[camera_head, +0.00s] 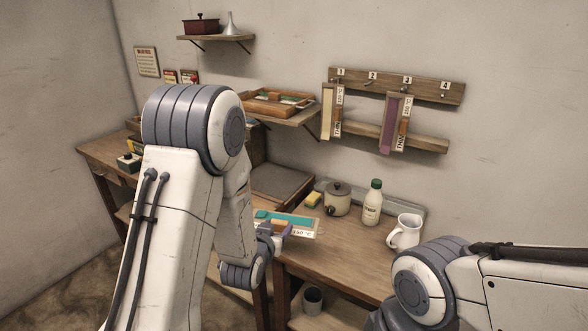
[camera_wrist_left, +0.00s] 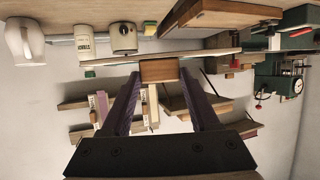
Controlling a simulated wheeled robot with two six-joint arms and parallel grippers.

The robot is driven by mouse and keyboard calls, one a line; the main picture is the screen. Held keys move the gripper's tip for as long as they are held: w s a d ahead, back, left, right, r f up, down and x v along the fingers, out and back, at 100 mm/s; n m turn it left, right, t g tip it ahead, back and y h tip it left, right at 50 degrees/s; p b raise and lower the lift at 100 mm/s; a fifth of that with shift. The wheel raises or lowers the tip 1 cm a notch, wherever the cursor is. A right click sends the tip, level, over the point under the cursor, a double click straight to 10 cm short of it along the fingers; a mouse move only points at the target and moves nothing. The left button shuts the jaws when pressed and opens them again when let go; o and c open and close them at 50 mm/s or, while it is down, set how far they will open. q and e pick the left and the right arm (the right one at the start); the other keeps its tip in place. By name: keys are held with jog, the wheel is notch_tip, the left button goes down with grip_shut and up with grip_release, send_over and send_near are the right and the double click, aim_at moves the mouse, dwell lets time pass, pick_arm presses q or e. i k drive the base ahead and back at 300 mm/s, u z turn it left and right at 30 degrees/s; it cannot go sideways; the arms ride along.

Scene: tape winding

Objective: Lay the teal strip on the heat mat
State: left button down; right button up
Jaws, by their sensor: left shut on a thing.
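The teal strip (camera_head: 288,217) lies along a flat light board with a temperature label at its right end. My left gripper (camera_head: 279,229) is shut on the board's wooden handle and holds it up near the bench's front edge. In the left wrist view the handle block (camera_wrist_left: 159,71) sits between the fingertips, with the board seen edge-on. A dark grey flat pad (camera_head: 280,182), which looks like the heat mat, lies behind the strip, and its top looks bare. My right arm shows at the lower right, but its gripper is out of view.
A yellow sponge (camera_head: 313,200), a lidded pot (camera_head: 337,199), a white bottle (camera_head: 372,204) and a white mug (camera_head: 405,232) stand on the bench to the right. A yellow strip (camera_head: 327,108) and a purple strip (camera_head: 390,122) hang on the numbered wall rack (camera_head: 430,88).

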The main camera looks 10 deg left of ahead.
aim_at(270, 183)
jog(key=k, duration=1.2)
jog(key=u, duration=0.55)
jog(key=i, duration=0.35)
jog(key=u, duration=1.05)
jog(key=i, duration=1.2)
jog(key=z, duration=0.8)
jog(key=i, duration=0.6)
jog(key=z, duration=0.75)
